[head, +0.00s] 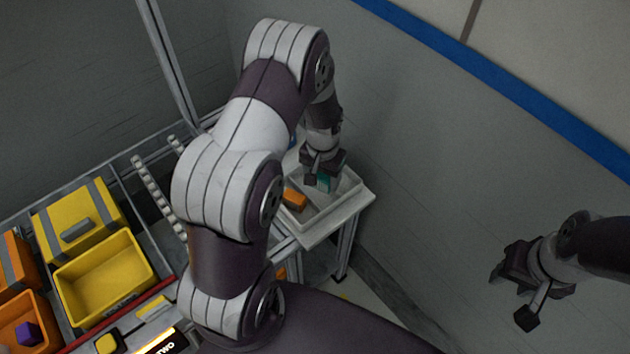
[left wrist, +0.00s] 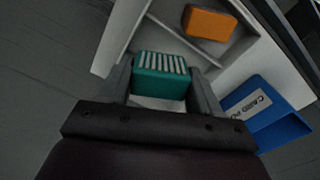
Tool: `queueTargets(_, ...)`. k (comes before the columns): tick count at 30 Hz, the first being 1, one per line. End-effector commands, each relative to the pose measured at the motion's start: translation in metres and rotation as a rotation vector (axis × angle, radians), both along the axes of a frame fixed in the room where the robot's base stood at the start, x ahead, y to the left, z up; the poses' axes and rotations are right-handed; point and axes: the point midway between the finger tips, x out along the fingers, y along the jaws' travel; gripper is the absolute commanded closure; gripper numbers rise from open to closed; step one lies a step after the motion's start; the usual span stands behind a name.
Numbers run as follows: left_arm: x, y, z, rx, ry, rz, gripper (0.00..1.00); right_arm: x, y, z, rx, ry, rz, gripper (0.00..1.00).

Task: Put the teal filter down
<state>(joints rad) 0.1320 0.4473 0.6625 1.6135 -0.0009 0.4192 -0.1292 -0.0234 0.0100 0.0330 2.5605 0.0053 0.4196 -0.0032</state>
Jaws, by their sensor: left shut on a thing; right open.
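The teal filter (head: 324,181) is between the fingers of my left gripper (head: 324,172), over the white tray (head: 322,218) on a small stand. In the left wrist view the teal filter (left wrist: 160,78) shows its pale ribbed face, with a finger of the left gripper (left wrist: 160,88) on each side. I cannot tell whether the filter touches the tray floor. An orange block (head: 294,199) lies in the tray beside it, also seen in the left wrist view (left wrist: 209,23) in another compartment. My right gripper (head: 518,289) is open and empty at the right, away from the tray.
A blue card holder (left wrist: 266,112) is beside the tray. Yellow bins (head: 105,278) and orange bins (head: 25,322), one with a purple object (head: 27,334), stand at the left. A wall is close behind the tray.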

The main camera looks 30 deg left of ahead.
Motion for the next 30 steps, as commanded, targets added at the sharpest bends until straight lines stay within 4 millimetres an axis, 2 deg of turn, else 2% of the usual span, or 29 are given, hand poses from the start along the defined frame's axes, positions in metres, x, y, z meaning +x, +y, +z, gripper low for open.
queueTargets(1,0.002,0.011,-0.005,0.000,0.001,0.004,0.66,0.000,0.000,0.003,0.000,0.000,0.000,0.57)
queueTargets(4,0.007,0.024,-0.014,0.000,-0.001,0.001,0.66,0.000,0.000,0.005,0.000,0.000,0.000,0.57)
queueTargets(7,0.007,0.028,-0.024,-0.001,0.002,-0.001,0.66,0.000,0.000,0.007,0.000,0.001,0.000,0.57)
queueTargets(12,0.008,0.028,-0.054,0.000,0.001,-0.002,0.66,0.000,0.000,0.012,0.000,0.000,0.000,0.57)
queueTargets(24,0.008,0.028,-0.063,0.000,-0.001,-0.002,0.66,0.000,0.000,0.007,0.000,0.001,0.000,0.57)
queueTargets(25,0.009,0.028,-0.061,0.000,-0.001,-0.002,0.27,0.000,0.000,0.008,0.000,0.001,0.000,0.57)
queueTargets(30,0.008,0.028,-0.061,0.000,-0.001,-0.002,0.26,0.000,0.000,0.009,0.000,0.000,0.000,0.57)
